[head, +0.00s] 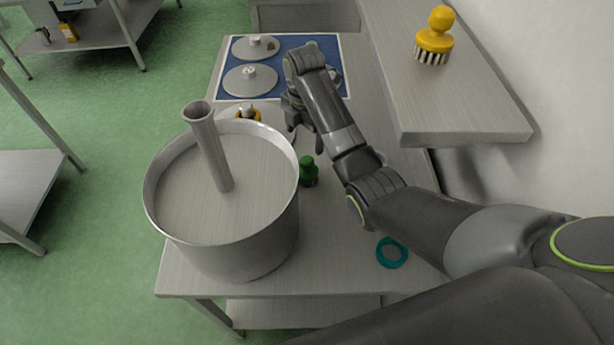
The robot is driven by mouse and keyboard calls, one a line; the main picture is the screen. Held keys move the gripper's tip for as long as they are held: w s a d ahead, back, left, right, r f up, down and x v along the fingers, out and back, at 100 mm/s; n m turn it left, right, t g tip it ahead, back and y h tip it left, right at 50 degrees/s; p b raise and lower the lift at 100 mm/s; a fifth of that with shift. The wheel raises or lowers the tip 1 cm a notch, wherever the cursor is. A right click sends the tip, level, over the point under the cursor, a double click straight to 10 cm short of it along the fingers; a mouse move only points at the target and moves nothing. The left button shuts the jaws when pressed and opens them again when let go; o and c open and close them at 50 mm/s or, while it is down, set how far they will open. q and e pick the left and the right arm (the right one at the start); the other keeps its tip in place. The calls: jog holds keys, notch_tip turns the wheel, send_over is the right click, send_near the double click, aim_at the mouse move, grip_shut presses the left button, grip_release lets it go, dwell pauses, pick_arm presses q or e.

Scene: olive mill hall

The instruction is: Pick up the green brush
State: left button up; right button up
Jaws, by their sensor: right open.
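The green brush (309,169) stands upright on the metal table, close beside the right wall of the big pot. Its lower part is dark. My right gripper (292,118) is above the table, behind the brush and near the pot's far right rim. It is open and apart from the brush, and nothing shows between its fingers. My right arm comes in from the right and passes to the right of the brush. My left gripper is not in view.
A big steel pot (222,238) with an upright tube (208,150) fills the table's left side. A teal ring (391,253) lies at the front right. A raised shelf (470,105) holds a yellow brush (435,38). A blue mat (304,44) with metal discs lies behind.

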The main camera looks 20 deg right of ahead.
aim_at(306, 158)
notch_tip(306, 158, down, 3)
jog(key=shift+b, duration=0.9)
notch_tip(306, 158, down, 4)
jog(key=shift+r+p, duration=0.25)
jog(key=shift+p, duration=0.4)
jog(key=shift+s+f, duration=0.1)
jog(key=shift+f, duration=0.5)
jog(key=shift+s+f, duration=0.1)
jog(key=shift+f, duration=0.15)
jog(key=f+p, duration=0.1)
jog(key=f, duration=0.2)
jog(key=shift+s+d+f+p, duration=0.2)
jog(key=shift+f+p, duration=0.1)
jog(key=shift+p, duration=0.05)
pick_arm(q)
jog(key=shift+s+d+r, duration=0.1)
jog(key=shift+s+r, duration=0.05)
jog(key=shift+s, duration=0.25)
pick_arm(e)
jog(key=shift+f, duration=0.6)
jog(key=shift+c, duration=0.4)
jog(key=c, duration=1)
jog(key=shift+r, duration=0.1)
jog(key=shift+c, duration=0.2)
